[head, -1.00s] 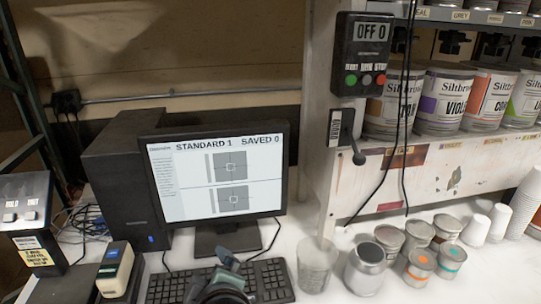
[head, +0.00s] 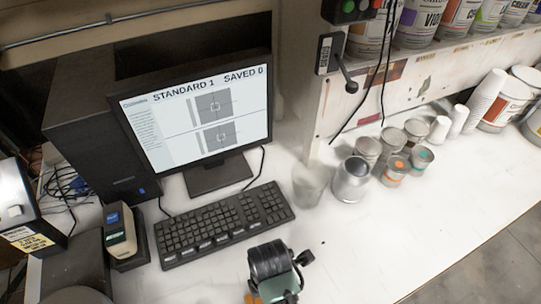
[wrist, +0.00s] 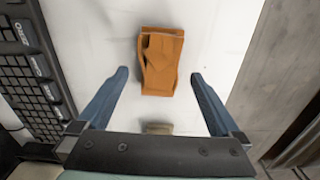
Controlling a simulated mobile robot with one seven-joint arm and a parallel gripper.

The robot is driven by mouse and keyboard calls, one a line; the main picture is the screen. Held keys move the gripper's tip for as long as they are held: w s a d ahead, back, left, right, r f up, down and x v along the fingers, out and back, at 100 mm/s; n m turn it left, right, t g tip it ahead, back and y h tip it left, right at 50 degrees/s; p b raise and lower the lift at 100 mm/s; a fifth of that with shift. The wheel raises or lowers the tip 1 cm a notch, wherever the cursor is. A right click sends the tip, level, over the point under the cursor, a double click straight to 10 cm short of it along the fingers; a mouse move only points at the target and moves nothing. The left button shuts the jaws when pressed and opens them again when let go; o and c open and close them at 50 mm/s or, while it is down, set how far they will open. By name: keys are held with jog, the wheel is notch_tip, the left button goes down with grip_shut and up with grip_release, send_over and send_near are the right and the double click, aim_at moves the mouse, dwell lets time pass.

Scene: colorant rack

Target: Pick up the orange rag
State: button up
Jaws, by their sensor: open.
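The orange rag (wrist: 161,55) lies folded on the white bench top in the wrist view, ahead of my gripper and roughly centred between its fingers. My gripper (wrist: 160,75) is open and empty, with one blue finger on each side below the rag's edges. In the head view a small orange patch (head: 252,297), likely the rag, shows at the bottom edge beside my arm, which hides most of it. The fingers are not visible in the head view.
A black keyboard (head: 222,223) lies left of the rag. A small tan object (wrist: 158,128) shows just in front of the gripper's palm. Several cans and cups stand behind, including a clear cup (head: 310,185). The bench's right side is clear up to its edge.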

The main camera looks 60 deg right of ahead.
jog(key=shift+f+p, duration=0.7)
jog(key=shift+f, duration=1.85)
jog(key=c, duration=1.2)
jog(key=shift+c, duration=0.2)
jog(key=shift+r, duration=0.15)
notch_tip(320, 180, up, 10)
jog(key=shift+f+b, duration=0.1)
jog(key=shift+b, duration=0.55)
